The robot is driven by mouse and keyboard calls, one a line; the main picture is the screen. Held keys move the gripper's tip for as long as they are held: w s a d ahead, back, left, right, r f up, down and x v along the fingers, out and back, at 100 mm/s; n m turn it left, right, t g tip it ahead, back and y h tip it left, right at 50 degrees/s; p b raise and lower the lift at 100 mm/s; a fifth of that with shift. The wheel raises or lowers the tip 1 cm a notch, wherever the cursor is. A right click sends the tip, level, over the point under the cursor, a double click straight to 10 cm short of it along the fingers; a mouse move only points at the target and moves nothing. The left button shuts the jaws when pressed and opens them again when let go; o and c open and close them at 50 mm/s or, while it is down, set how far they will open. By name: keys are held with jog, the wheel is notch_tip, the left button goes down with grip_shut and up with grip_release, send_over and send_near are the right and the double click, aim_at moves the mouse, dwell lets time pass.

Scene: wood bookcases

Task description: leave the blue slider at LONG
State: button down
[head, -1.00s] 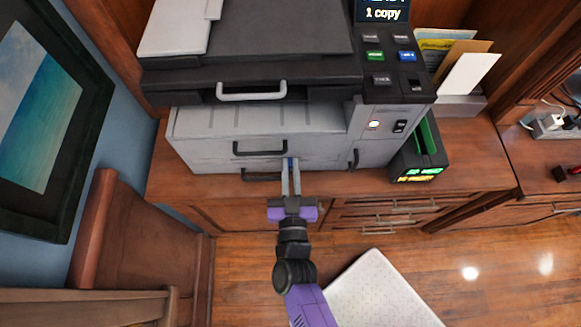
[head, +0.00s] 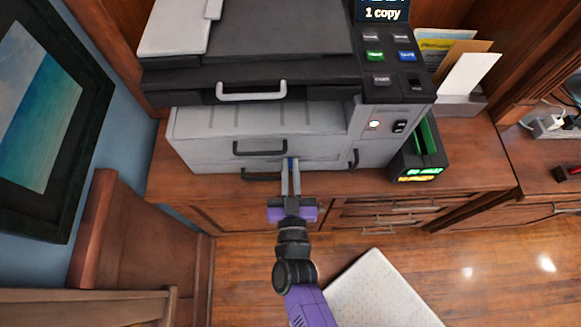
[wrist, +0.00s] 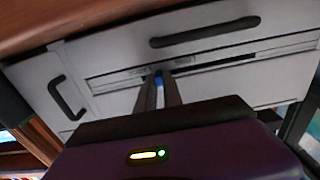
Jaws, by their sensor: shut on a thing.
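The blue slider shows as a small blue piece (wrist: 158,79) between my fingertips in the wrist view. It sits at a narrow slot in the grey front of the copier (head: 260,135). In the head view only a speck of blue (head: 290,162) shows at the fingertips. My gripper (head: 291,172) reaches up to the copier's front and is shut on the slider. In the wrist view the gripper (wrist: 158,88) hides part of the slot. Small labels by the slot are too blurred to read, so I cannot tell which mark the slider is at.
A black drawer handle (head: 260,148) is just left of my fingers, and another side handle (head: 353,159) is to the right. A wooden chair (head: 130,240) is at lower left.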

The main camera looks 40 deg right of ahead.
jog(key=shift+w+a+b, duration=0.2)
jog(key=shift+w+a, duration=0.25)
jog(key=shift+a, duration=0.2)
jog(key=shift+w+a+b, duration=0.2)
jog(key=shift+w+a, duration=0.2)
jog(key=shift+a, duration=0.2)
jog(key=c, duration=1.5)
grip_release()
jog(key=shift+b+v, duration=0.8)
jog(key=shift+v, duration=3.1)
